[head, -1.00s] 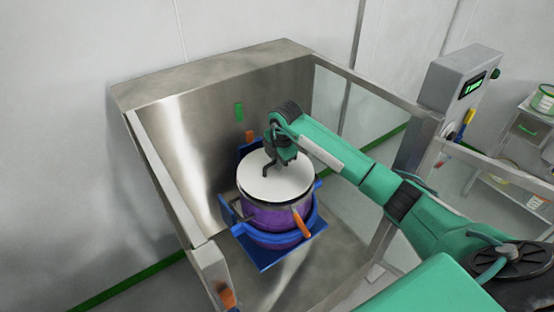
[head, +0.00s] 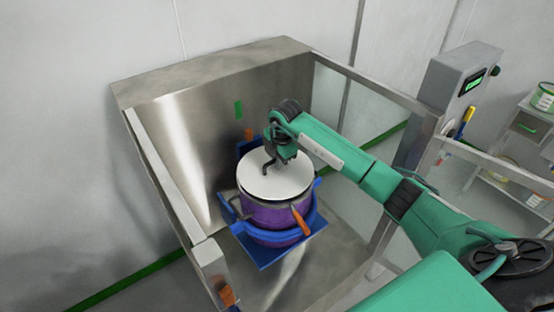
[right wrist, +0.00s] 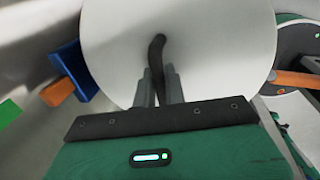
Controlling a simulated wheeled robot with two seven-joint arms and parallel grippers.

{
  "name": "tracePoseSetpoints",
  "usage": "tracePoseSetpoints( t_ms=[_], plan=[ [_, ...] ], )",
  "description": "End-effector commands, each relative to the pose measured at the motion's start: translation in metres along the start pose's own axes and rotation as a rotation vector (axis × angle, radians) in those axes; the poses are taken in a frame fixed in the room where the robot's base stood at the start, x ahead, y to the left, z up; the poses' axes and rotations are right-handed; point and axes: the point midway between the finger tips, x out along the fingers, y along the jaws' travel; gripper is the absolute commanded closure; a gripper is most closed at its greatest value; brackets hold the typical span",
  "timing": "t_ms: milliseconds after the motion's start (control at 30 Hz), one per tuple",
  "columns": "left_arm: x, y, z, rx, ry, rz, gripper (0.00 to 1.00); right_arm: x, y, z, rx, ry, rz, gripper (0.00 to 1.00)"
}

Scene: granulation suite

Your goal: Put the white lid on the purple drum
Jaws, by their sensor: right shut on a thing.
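The white lid (head: 277,182) lies over the mouth of the purple drum (head: 272,216) in the head view. I cannot tell whether it is fully seated. The lid also fills the upper middle of the right wrist view (right wrist: 205,55). My right gripper (head: 273,164) is above the lid, and its fingers (right wrist: 160,88) are shut on the lid's dark handle (right wrist: 156,50). The drum stands upright in a blue cradle (head: 268,252), with an orange-handled clamp (head: 301,222) at its front right. My left gripper is out of view.
A steel enclosure with a tall back panel (head: 220,110) surrounds the drum, with rails at left (head: 165,180) and right. A post with a display box (head: 465,85) stands at right, beside a shelf (head: 520,140) with containers. Bare steel floor lies around the cradle.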

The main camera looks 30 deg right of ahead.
Motion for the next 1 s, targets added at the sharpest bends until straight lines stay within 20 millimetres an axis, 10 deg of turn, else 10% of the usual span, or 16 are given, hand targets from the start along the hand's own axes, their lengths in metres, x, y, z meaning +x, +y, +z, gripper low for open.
tracePoseSetpoints(
  t_ms=[1000],
  plan=[
    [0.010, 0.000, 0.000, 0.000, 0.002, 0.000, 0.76, 0.015, -0.003, 0.000, 0.000, 0.000, 0.000, 1.00]
  ],
)
